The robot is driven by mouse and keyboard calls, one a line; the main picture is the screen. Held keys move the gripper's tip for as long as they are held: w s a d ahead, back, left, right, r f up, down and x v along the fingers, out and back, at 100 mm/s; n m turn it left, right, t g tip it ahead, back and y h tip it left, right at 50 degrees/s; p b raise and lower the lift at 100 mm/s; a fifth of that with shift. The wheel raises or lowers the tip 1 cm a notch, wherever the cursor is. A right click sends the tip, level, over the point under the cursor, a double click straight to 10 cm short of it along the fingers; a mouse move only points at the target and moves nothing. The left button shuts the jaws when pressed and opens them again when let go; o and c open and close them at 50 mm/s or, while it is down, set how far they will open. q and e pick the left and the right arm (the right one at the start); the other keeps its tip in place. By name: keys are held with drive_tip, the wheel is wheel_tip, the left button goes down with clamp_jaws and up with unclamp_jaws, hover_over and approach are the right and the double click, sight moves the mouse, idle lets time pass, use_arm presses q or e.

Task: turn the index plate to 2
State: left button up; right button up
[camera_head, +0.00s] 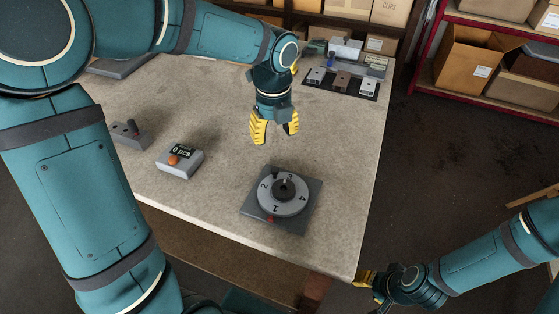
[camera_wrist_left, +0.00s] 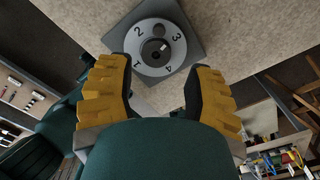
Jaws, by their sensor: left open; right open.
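The index plate (camera_head: 264,198) is a round grey disc with black numerals and a dark central knob (camera_head: 284,187), on a square grey base (camera_head: 300,222). In the head view, numeral 1 lies beside a red mark (camera_head: 270,219) on the base's near side; 2 is at the left and 4 at the right. The left wrist view shows the index plate (camera_wrist_left: 152,68) with 1, 2, 3 and 4. My left gripper (camera_head: 274,130) is open and empty, above the table and behind the plate. My right gripper (camera_head: 366,279) is off the table's near right corner, apart from the plate.
A grey counter box (camera_head: 180,163) with an orange button and a display stands left of the plate. A small grey device (camera_head: 129,134) is further left. A dark mat (camera_head: 342,82) with several parts lies at the back right. The table between is clear.

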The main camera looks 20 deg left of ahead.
sight(275, 169)
use_arm(q)
wheel_tip(275, 169, down, 13)
drive_tip(key=b, duration=0.3)
drive_tip(key=shift+s, duration=0.1)
drive_tip(key=shift+o, duration=0.3)
clamp_jaws()
